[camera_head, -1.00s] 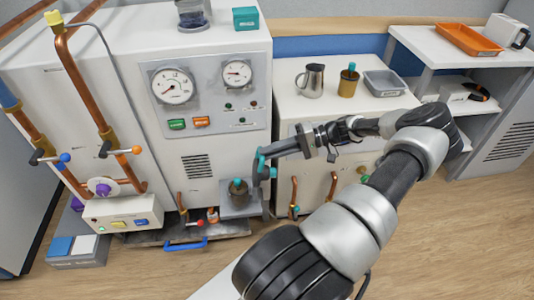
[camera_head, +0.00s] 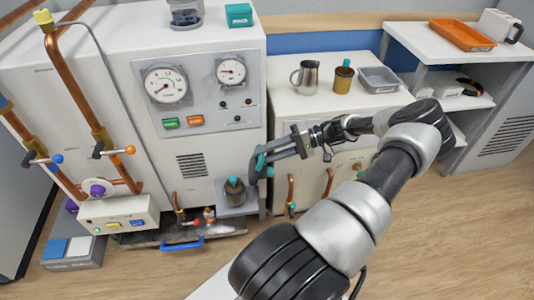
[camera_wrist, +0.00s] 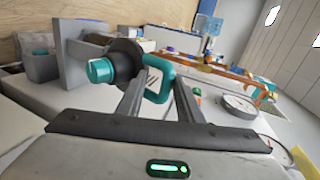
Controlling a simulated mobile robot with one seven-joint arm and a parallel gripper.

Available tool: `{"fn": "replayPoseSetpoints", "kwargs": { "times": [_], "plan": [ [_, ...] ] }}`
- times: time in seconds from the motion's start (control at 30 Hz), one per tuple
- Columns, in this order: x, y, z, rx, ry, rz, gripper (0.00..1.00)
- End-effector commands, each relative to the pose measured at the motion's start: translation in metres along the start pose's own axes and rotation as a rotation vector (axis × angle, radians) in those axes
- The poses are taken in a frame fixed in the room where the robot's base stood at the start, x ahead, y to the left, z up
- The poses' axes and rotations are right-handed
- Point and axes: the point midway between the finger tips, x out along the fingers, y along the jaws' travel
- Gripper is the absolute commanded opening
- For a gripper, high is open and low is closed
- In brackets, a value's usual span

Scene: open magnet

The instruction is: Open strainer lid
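The strainer (camera_head: 234,191) is a dark round pot with a teal knob on top. It stands on a small grey ledge at the lower right of the white machine. In the wrist view its dark body (camera_wrist: 125,60) and teal knob (camera_wrist: 101,70) lie left of the fingers. A teal loop handle (camera_wrist: 160,84) shows between the fingertips, beside the body. My gripper (camera_head: 266,158) is at this teal handle, right of and slightly above the pot. In the wrist view my gripper (camera_wrist: 158,88) has its fingers apart on either side of the loop. Firm contact cannot be told.
The white machine (camera_head: 190,60) carries two gauges and copper pipes with valves at left. A second white cabinet (camera_head: 300,108) holds a metal jug (camera_head: 306,77), a brown teal-topped container (camera_head: 343,79) and a grey tray (camera_head: 380,79). The floor (camera_head: 450,230) at right is clear.

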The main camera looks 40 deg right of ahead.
Motion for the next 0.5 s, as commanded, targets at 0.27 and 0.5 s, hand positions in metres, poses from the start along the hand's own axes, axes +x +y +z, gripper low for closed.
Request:
{"fn": "replayPoseSetpoints", "kwargs": {
  "times": [0.27, 0.5],
  "plan": [
    [-0.016, -0.002, -0.001, -0.001, 0.003, 0.000, 0.33],
    [-0.070, -0.001, -0.002, -0.001, 0.004, 0.003, 0.33]
  ]
}}
